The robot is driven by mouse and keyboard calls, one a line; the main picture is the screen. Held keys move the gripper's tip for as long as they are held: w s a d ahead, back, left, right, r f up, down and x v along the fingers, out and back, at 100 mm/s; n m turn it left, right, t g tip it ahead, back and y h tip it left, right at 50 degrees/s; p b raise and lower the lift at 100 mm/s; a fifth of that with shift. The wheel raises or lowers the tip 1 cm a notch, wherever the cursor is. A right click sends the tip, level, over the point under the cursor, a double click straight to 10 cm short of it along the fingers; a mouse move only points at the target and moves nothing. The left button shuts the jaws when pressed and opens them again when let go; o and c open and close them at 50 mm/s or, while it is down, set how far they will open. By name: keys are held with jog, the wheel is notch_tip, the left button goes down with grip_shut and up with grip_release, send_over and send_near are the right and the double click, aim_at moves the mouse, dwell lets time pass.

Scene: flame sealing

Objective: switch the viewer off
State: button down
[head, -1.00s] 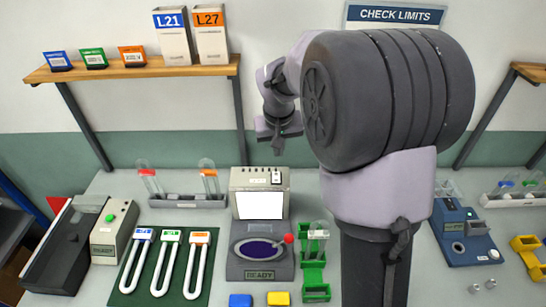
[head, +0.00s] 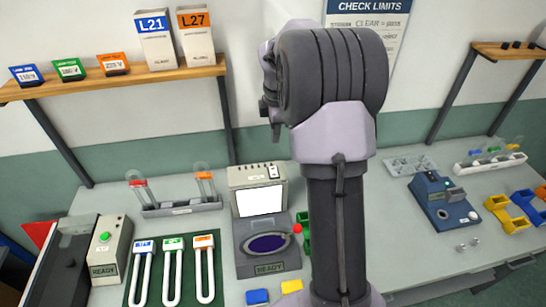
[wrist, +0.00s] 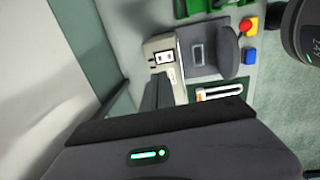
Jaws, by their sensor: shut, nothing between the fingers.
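The viewer (head: 259,200) is a beige-grey box on the bench with a bright white screen and a dark base with a purple oval window and a READY label. A small white switch plate (head: 273,171) with a dark rocker sits at its top right. The plate also shows in the wrist view (wrist: 164,57). My gripper (head: 274,131) is above and behind the viewer, mostly hidden by my arm. In the wrist view its dark fingers (wrist: 157,94) are together, apart from the switch in the picture.
A red knob (head: 297,228) is at the viewer's right. Blue (head: 257,297) and yellow (head: 291,287) blocks lie in front. A green mat (head: 187,295) with white U-tubes is left. A tube rack (head: 181,209) stands behind them. A blue device (head: 445,203) is right.

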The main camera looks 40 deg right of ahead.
aim_at(274, 171)
jog(key=f, duration=0.4)
jog(key=w+f+b, duration=0.1)
jog(key=f, duration=0.8)
jog(key=shift+w+d+f+b, duration=0.3)
jog(key=shift+f, duration=0.25)
jog(key=shift+s+a, duration=0.15)
jog(key=shift+s, duration=0.05)
jog(key=shift+s+a, duration=0.1)
jog(key=shift+s, duration=0.1)
jog(key=shift+s+a+r, duration=0.15)
jog(key=shift+s, duration=0.2)
jog(key=shift+w, duration=0.15)
